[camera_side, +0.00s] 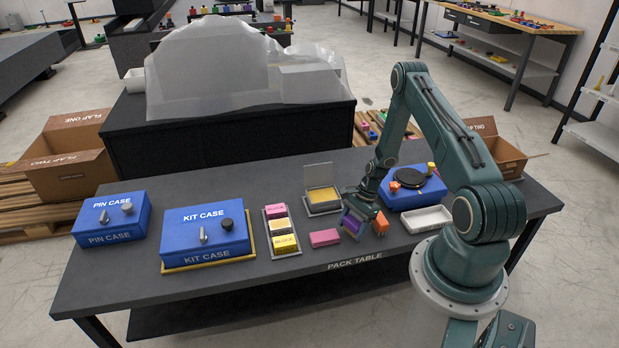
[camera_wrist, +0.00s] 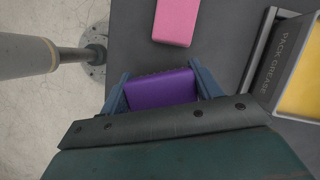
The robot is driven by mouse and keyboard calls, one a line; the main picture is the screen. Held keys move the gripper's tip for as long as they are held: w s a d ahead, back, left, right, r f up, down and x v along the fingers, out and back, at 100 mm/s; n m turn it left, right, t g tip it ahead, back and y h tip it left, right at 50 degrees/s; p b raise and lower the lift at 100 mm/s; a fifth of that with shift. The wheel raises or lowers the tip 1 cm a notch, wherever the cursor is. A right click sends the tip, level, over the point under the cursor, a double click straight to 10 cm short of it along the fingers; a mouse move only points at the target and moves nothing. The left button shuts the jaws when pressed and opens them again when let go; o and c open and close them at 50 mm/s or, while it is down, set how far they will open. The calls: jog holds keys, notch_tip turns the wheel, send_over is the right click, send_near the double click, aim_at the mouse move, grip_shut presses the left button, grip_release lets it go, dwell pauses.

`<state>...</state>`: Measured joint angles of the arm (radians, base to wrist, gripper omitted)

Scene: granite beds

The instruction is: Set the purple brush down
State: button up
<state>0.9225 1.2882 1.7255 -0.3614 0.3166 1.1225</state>
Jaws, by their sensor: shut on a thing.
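The purple brush (camera_side: 352,222) is between the jaws of my gripper (camera_side: 355,215), low over the right half of the dark pack table (camera_side: 330,290). In the wrist view the purple brush (camera_wrist: 162,90) fills the gap between the two blue fingers of my gripper (camera_wrist: 162,92). My gripper is shut on it. I cannot tell whether the brush's underside touches the table.
A pink block (camera_side: 325,237) lies just left of the brush; an orange piece (camera_side: 381,222) is close on its right. A PACK GREASE tray (camera_side: 322,209) with raised lid stands behind. A white tray (camera_side: 427,219) is to the right. The table's front strip is clear.

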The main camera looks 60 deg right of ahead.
jog(key=shift+f, duration=0.45)
jog(key=shift+f, duration=0.1)
jog(key=o, duration=0.9)
jog(key=v, duration=1.2)
